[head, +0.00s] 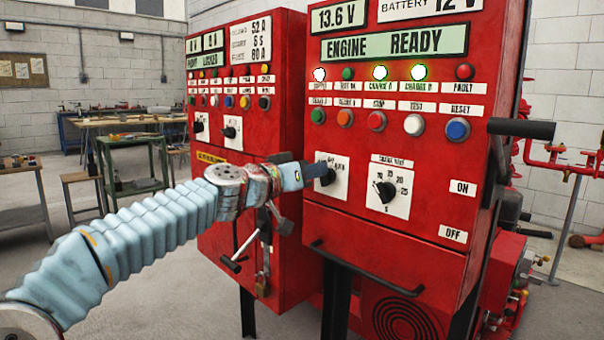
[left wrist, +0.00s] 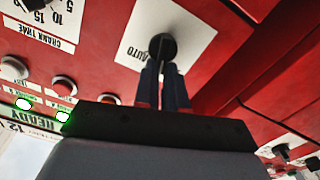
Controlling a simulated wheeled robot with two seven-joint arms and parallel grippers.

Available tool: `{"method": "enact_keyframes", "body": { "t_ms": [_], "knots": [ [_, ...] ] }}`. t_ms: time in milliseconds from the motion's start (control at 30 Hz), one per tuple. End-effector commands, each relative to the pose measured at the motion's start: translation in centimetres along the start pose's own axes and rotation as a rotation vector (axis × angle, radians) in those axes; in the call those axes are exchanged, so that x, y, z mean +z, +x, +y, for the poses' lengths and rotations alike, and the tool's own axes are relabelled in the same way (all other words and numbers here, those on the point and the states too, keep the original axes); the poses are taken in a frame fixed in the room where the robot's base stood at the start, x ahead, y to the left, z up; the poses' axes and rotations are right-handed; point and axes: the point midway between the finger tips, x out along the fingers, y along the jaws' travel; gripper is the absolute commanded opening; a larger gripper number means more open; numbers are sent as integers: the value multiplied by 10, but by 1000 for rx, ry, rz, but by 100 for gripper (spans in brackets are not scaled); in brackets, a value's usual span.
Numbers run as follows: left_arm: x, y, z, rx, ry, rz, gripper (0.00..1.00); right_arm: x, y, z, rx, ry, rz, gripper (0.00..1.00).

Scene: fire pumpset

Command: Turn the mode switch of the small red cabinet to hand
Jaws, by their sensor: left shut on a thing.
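The red cabinet (head: 420,225) with the lit ENGINE READY display stands in front of me in the head view. Its mode switch, a round black knob (head: 329,177), sits on a white plate at the left of its face. My left gripper (head: 317,177) reaches it from the left and is shut on it. In the left wrist view the two fingers (left wrist: 163,84) meet the black knob (left wrist: 162,46), and the word AUTO shows beside it on the plate. The fingers hide part of the knob and plate, so I cannot tell where it points. My right gripper is not in view.
A crank-time dial (head: 385,191) sits just right of the switch, with rows of lamps and buttons above. A black bar handle (head: 366,268) juts out below. A second red cabinet (head: 225,220) stands behind on the left, with a lever and padlock near my arm.

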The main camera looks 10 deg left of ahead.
Motion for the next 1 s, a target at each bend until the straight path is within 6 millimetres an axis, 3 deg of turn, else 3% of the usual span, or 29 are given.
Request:
{"method": "enact_keyframes", "body": {
  "t_ms": [500,1000],
  "knots": [
    [2,0,-7,-1,-380,0,0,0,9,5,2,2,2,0],
    [1,0,-9,0,-489,1,0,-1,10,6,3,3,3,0]
  ]
}}
